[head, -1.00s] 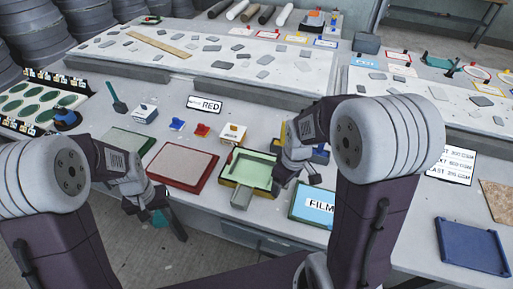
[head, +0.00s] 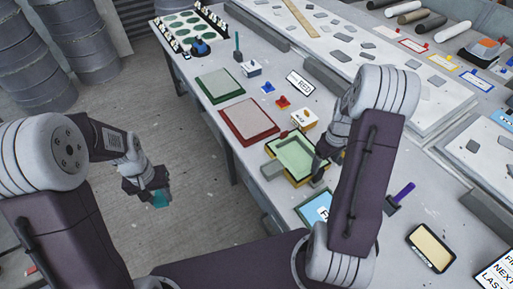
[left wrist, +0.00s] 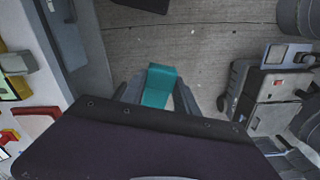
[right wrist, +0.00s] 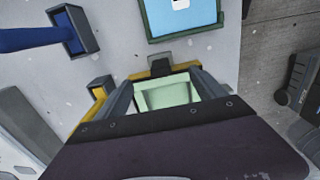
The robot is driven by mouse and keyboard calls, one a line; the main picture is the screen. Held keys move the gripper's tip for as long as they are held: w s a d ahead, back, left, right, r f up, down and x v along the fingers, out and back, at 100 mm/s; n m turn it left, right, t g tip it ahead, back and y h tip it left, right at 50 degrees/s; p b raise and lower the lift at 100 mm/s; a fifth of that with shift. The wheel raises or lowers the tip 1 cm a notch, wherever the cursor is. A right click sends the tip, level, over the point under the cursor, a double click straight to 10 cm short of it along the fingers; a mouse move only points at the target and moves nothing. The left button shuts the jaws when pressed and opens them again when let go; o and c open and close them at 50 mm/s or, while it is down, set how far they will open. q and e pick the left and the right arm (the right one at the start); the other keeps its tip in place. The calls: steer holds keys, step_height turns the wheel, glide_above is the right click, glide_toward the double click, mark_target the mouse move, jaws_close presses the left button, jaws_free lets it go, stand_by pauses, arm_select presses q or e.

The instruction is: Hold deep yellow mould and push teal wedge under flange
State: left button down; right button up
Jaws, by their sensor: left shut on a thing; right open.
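The deep yellow mould (head: 276,150) sits on the bench, with yellow sides and a pale green hollow. A grey tab (head: 272,170) juts from its front left side. My right gripper (head: 318,172) is open at the mould's right side. In the right wrist view, its fingers (right wrist: 165,88) stand apart over the pale green hollow (right wrist: 165,97); contact is unclear. My left gripper (head: 158,192) is shut on the teal wedge (head: 161,200), over the floor left of the bench. In the left wrist view, the wedge (left wrist: 158,86) shows between the fingers.
A red-framed panel (head: 248,121) and a green-framed panel (head: 219,85) lie left of the mould. A small white box (head: 304,119) stands behind it. The FILM panel (head: 314,208) lies in front. Open floor (head: 200,235) lies between my left gripper and the bench.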

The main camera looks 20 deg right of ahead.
mark_target(318, 179)
steer(key=shift+a+f, duration=0.1)
steer(key=shift+f, duration=0.2)
step_height(318, 179, down, 11)
steer(key=shift+f+p, duration=0.15)
steer(key=shift+p, duration=0.4)
jaws_close()
stand_by(0.7)
